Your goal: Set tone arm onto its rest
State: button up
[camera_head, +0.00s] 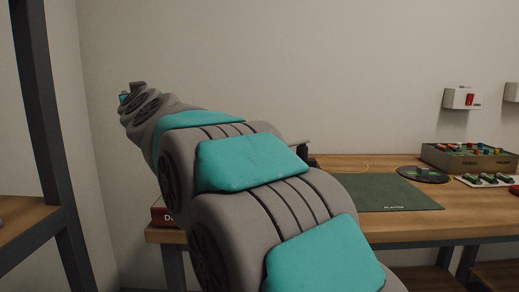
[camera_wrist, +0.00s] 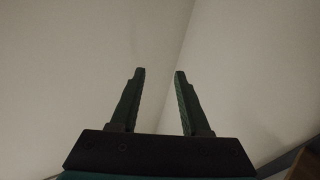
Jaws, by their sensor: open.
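My gripper (camera_wrist: 159,72) is open and empty in the wrist view, its two dark green fingers apart in front of bare wall near a corner. In the head view my arm reaches up to the left, and the gripper's fingers cannot be made out there. I cannot identify the tone arm or its rest in either view. My arm covers much of the table's left part. A grey and dark edge of something (camera_head: 302,144) shows just behind my arm; I cannot tell what it is.
The wooden table (camera_head: 345,163) carries a dark green mat (camera_head: 400,193), a black disc (camera_head: 424,175) and a box of colourful parts (camera_head: 468,158). A red box (camera_head: 159,215) sits at its left end. A dark shelf post (camera_head: 45,130) stands at left. Switch boxes (camera_head: 462,98) hang on the wall.

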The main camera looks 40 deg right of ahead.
jog(key=s+d+r+m+g+h+b, duration=0.1)
jog(key=d+r+m+g+h, duration=0.1)
jog(key=d+r+m+h, duration=0.25)
jog(key=d+r+m+g+h, duration=0.1)
jog(key=d+m+h, duration=0.3)
jog(key=d+h, duration=0.3)
jog(key=s+d+r+m+g+h+b, duration=0.1)
jog(key=d+r+m+g+h, duration=0.2)
jog(key=d, duration=0.4)
jog(key=s+d+f+m+g+h, duration=0.2)
jog(key=s+d+f+m+g, duration=0.35)
jog(key=d+f+g, duration=0.3)
jog(key=f+g+y, duration=0.1)
jog(key=f, duration=0.3)
jog(key=s+f+g+y+b, duration=0.1)
jog(key=f+g+y, duration=0.1)
jog(key=f, duration=0.2)
jog(key=f+g+y, duration=0.1)
jog(key=f, duration=0.4)
jog(key=shift+s+d+m+g+y, duration=0.1)
jog(key=shift+s+m+g+y, duration=0.15)
jog(key=shift+s+m, duration=0.15)
jog(key=b+x, duration=0.2)
jog(key=x, duration=0.5)
jog(key=shift+d, duration=0.25)
grip_shut()
